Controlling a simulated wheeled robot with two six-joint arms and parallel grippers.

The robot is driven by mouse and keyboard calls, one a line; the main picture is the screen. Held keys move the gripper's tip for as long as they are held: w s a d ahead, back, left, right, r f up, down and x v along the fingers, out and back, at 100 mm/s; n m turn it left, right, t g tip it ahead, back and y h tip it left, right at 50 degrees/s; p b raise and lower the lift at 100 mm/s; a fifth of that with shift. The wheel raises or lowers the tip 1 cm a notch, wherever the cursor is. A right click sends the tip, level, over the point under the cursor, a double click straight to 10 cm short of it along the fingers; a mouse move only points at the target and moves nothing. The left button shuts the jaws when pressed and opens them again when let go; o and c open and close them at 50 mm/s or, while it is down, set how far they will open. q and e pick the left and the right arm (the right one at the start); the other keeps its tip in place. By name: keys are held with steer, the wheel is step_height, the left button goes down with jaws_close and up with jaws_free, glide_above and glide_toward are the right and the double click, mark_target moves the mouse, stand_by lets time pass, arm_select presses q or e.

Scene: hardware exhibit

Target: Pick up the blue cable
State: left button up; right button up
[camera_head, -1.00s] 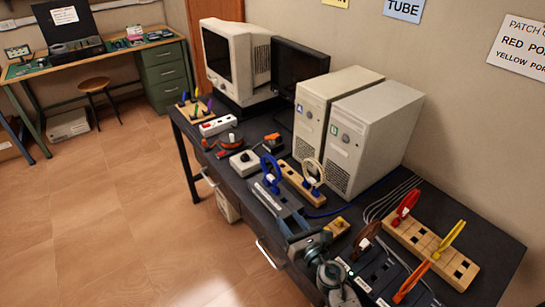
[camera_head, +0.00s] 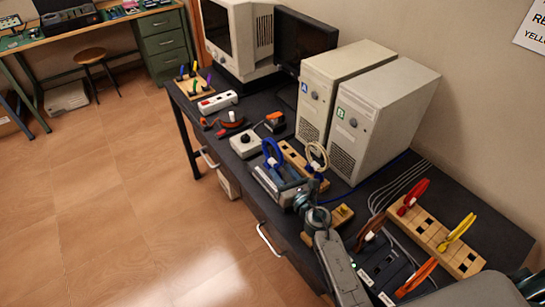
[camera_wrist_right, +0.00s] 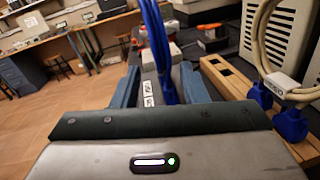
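In the right wrist view the blue cable (camera_wrist_right: 157,45) rises between the two blue-grey fingers of my right gripper (camera_wrist_right: 158,88). The fingers are apart, with gaps visible on both sides of the cable. In the head view my right gripper (camera_head: 277,178) is just in front of the blue cable, low over the table. My left gripper is not in view.
A beige cable (camera_head: 317,157) with blue plugs stands right beside the blue one. Two computer towers (camera_head: 385,115) are behind. A white box with a black knob (camera_head: 245,143) is to the left. Red, yellow, brown and orange cables stand on the right (camera_head: 413,193).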

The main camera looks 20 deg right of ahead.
mark_target(279, 164)
steer(key=x, duration=0.4)
steer(key=shift+w+d, duration=0.1)
steer(key=shift+d, duration=0.1)
steer(key=shift+c, duration=0.9)
jaws_close()
